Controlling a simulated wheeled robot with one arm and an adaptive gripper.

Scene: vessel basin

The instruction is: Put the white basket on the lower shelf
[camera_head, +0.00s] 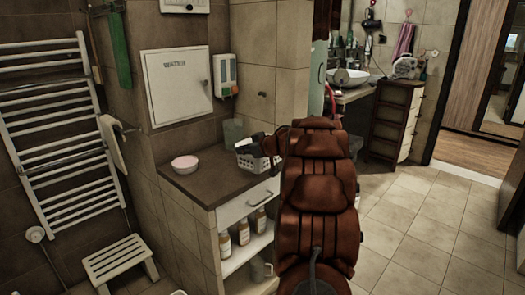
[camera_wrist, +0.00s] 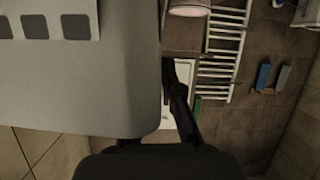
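The white basket (camera_head: 254,162), with holes in its side, is at the right end of the dark countertop (camera_head: 205,181). I cannot tell if it rests there or hangs just above. My gripper (camera_head: 256,143) is at its upper edge, partly hidden by my arm. In the wrist view a large pale wall with slots, apparently the basket (camera_wrist: 80,75), fills the left side. One finger of my gripper (camera_wrist: 170,85) shows beside its edge; the other is mostly hidden, so its grip is unclear. Below the drawer, the cabinet has an open shelf (camera_head: 240,256) with bottles and a lower space, partly hidden by my arm.
A pink-white bowl (camera_head: 186,162) sits left of the basket. A white stool (camera_head: 120,262) stands at left. Tiled floor at right (camera_head: 420,235) is clear.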

